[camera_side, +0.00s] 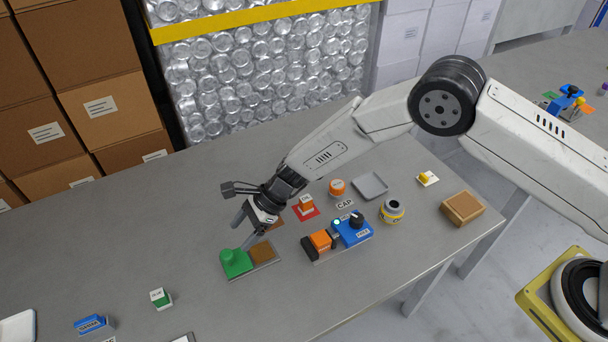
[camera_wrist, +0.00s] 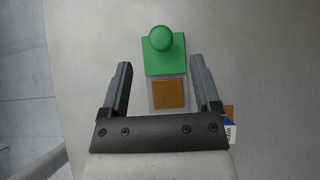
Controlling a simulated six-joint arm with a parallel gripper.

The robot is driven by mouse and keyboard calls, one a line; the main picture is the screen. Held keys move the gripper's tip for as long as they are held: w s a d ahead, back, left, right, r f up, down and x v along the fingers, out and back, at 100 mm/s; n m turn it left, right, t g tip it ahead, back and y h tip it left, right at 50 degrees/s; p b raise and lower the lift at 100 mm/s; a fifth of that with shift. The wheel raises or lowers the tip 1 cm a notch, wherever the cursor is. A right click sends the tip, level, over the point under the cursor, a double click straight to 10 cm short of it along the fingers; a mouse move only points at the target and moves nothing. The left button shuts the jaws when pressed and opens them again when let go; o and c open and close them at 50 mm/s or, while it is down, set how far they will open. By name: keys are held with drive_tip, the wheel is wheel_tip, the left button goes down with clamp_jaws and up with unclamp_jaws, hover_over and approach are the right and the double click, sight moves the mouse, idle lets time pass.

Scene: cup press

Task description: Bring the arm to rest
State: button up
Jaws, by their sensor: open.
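A grey plate with a brown square pad (camera_side: 262,252) lies beside the green block; in the wrist view the brown pad (camera_wrist: 170,94) shows between the fingers. I cannot tell whether a finger touches the green block.
A blue and orange device (camera_side: 350,229), a yellow-grey jar (camera_side: 392,211), a brown box (camera_side: 462,208) and a grey tray (camera_side: 370,185) stand to the right. An orange piece on a red base (camera_side: 306,206) is close to my wrist.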

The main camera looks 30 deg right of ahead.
drive_tip(key=s+d+r+n+h, duration=0.2)
drive_tip(key=d+r+n, duration=0.15)
drive_tip(key=d, duration=0.35)
drive_tip(key=s+d+r+n+t+h, duration=0.1)
drive_tip(key=d+r+n, duration=0.25)
drive_tip(key=d, duration=0.35)
drive_tip(key=s+d+r+n+h, duration=0.2)
drive_tip(key=d+r, duration=0.2)
drive_tip(key=d, duration=0.4)
drive_tip(key=s+d+r+n+h, duration=0.2)
drive_tip(key=s+d+r+n, duration=0.1)
drive_tip(key=s+d, duration=0.4)
drive_tip(key=s+d+r+n+t+h, duration=0.1)
drive_tip(key=s+d+r+n+h, duration=0.1)
drive_tip(key=s+d+n, duration=0.4)
drive_tip(key=shift+s+d+r+t, duration=0.35)
drive_tip(key=shift+s+d, duration=0.35)
drive_tip(key=shift+d, duration=0.35)
